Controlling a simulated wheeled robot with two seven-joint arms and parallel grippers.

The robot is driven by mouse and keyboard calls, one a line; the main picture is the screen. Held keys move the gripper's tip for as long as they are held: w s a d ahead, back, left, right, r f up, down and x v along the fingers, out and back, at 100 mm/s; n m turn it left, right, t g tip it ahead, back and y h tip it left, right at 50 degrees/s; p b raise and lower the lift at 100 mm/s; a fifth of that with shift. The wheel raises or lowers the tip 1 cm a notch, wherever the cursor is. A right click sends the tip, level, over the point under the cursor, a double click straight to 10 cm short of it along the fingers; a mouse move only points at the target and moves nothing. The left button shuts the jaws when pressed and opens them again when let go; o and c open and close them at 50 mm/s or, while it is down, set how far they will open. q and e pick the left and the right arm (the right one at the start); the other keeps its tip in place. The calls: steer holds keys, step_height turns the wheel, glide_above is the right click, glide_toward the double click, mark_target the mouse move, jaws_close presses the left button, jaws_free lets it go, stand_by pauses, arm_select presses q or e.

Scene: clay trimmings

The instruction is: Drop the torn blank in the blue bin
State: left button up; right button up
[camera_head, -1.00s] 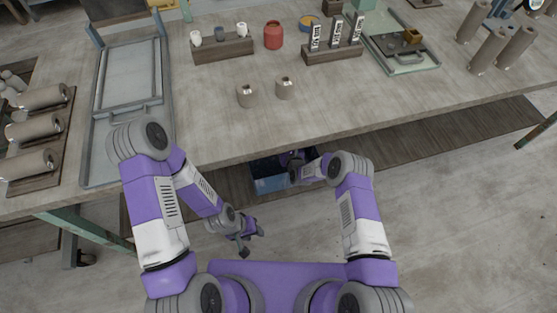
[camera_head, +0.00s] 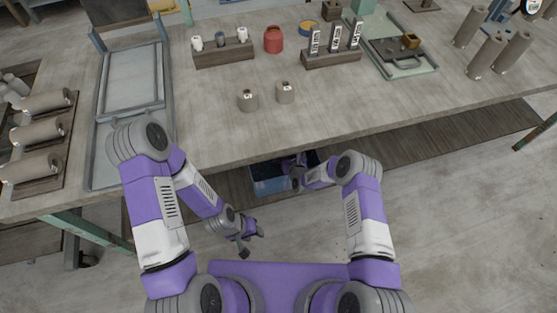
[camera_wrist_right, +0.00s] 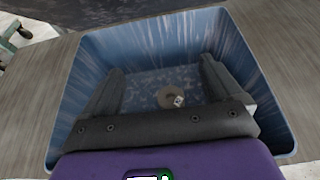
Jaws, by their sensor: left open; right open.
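The blue bin (camera_head: 269,186) stands on the low shelf under the table's front edge. In the right wrist view the blue bin (camera_wrist_right: 150,48) fills most of the picture. A small round clay blank (camera_wrist_right: 168,98) with a white tag lies on its floor; I cannot tell whether it is torn. My right gripper (camera_wrist_right: 165,82) is open and empty, pointing down into the bin above that piece. In the head view my right gripper is mostly hidden at the bin. My left gripper (camera_head: 252,243) is open and empty, low in front of the table, left of the bin.
Two grey-brown tagged blanks (camera_head: 285,92) stand on the table (camera_head: 330,110). A red jar (camera_head: 273,40), a holder of tagged pieces (camera_head: 332,58) and a green-rimmed tray (camera_head: 405,70) are behind. Several cylinders lie on a rack (camera_head: 60,150) at left. The table's front edge overhangs the bin.

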steer(key=shift+p+v, duration=0.65)
steer(key=shift+v, duration=1.5)
